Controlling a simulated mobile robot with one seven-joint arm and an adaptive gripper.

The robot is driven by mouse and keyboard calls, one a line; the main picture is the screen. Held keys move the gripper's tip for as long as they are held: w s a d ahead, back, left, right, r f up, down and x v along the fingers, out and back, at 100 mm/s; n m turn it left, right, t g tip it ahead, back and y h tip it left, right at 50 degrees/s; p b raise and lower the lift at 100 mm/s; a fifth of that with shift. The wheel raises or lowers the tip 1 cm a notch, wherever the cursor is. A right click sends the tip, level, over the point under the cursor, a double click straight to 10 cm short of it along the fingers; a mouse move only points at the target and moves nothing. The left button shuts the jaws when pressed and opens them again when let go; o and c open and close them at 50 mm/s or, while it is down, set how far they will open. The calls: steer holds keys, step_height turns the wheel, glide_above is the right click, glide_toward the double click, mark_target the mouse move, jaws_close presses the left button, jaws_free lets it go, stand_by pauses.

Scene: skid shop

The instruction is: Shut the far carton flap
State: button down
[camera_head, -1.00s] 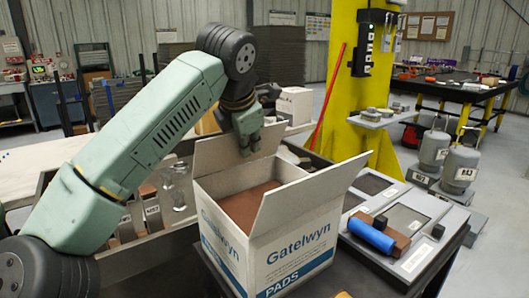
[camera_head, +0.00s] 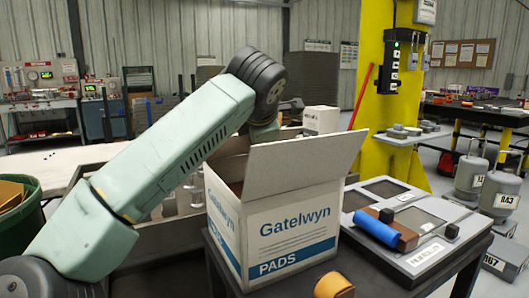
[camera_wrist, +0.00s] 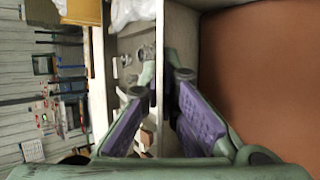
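The white Gatelwyn PADS carton (camera_head: 290,240) stands open on a dark table. Its near-right flap (camera_head: 310,160) stands up and leans outward. The far flap (camera_head: 233,147) shows only in part behind my arm. In the wrist view, a pale flap edge (camera_wrist: 158,50) runs between the two purple fingers of my gripper (camera_wrist: 160,84). The fingers are apart, one on each side of it, with gaps visible. The brown contents (camera_wrist: 260,80) fill the right side of that view. In the head view my gripper is mostly hidden behind my arm and the raised flap.
Right of the carton lies a grey tray panel (camera_head: 428,262) with a blue roll (camera_head: 375,228) and a brown block. A small white box (camera_head: 320,119) stands behind. A yellow post (camera_head: 375,95) with a shelf rises at back right. A green bin (camera_head: 30,220) stands at left.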

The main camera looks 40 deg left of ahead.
steer(key=shift+d+f+y+b, duration=0.15)
steer(key=shift+y+b, duration=0.25)
steer(key=shift+b, duration=0.25)
steer(key=c, duration=1.8)
jaws_free()
steer(key=shift+c, duration=0.2)
